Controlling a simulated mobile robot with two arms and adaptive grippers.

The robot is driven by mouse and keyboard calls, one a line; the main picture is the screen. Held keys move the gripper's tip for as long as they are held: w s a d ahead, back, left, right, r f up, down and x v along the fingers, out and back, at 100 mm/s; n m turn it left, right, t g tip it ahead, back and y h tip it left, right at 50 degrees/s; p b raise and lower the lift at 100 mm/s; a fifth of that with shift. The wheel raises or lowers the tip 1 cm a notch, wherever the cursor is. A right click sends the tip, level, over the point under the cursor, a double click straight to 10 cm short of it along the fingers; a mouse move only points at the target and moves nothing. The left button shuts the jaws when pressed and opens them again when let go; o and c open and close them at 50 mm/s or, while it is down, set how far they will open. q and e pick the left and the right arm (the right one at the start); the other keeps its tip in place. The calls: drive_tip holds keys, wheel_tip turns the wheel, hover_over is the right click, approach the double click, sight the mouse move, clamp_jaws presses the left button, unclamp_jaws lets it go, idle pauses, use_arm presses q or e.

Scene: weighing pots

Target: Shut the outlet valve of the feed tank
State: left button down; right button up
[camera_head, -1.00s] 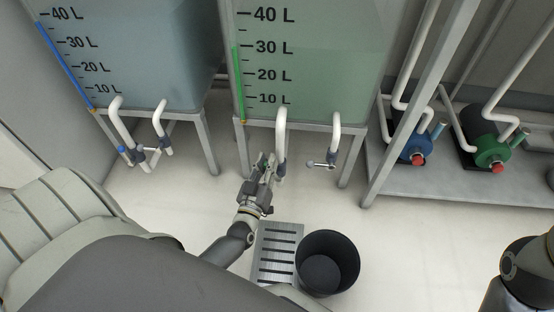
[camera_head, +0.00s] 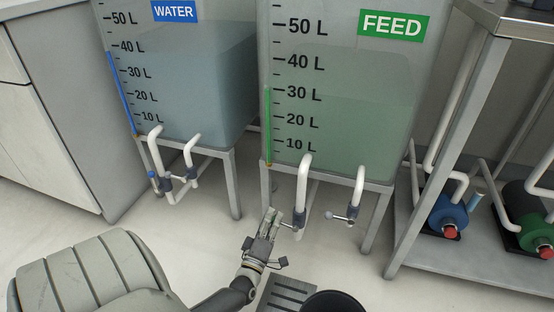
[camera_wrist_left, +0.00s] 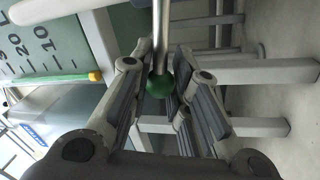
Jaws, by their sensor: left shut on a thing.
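The feed tank (camera_head: 345,130) stands in the middle of the head view, with green-tinted liquid near its 30 L mark. Two white pipes come from its front, each with a dark valve: the left valve (camera_head: 300,218) and the right valve (camera_head: 353,212). My left gripper (camera_head: 271,216) is just left of the left valve, by its thin lever. In the left wrist view, a metal lever (camera_wrist_left: 161,38) ends in a green ball knob (camera_wrist_left: 160,87) between my fingers (camera_wrist_left: 172,84), which are shut on it. My right gripper is not in view.
The water tank (camera_head: 185,90) stands to the left with its own pipes and valves. A slatted grey grate (camera_head: 286,294) and a black bucket (camera_head: 335,300) are on the floor below. A rack with blue (camera_head: 447,214) and green (camera_head: 537,231) pumps stands right.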

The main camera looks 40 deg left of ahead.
use_arm(q)
drive_tip(key=shift+f+n+y+b, duration=0.4)
drive_tip(key=shift+f+n, duration=0.35)
drive_tip(key=shift+n, duration=0.45)
drive_tip(key=c, duration=1.3)
unclamp_jaws()
drive_tip(key=shift+f, duration=0.1)
wheel_tip(320, 180, up, 10)
drive_tip(key=shift+r, duration=0.1)
drive_tip(key=shift+c, duration=0.4)
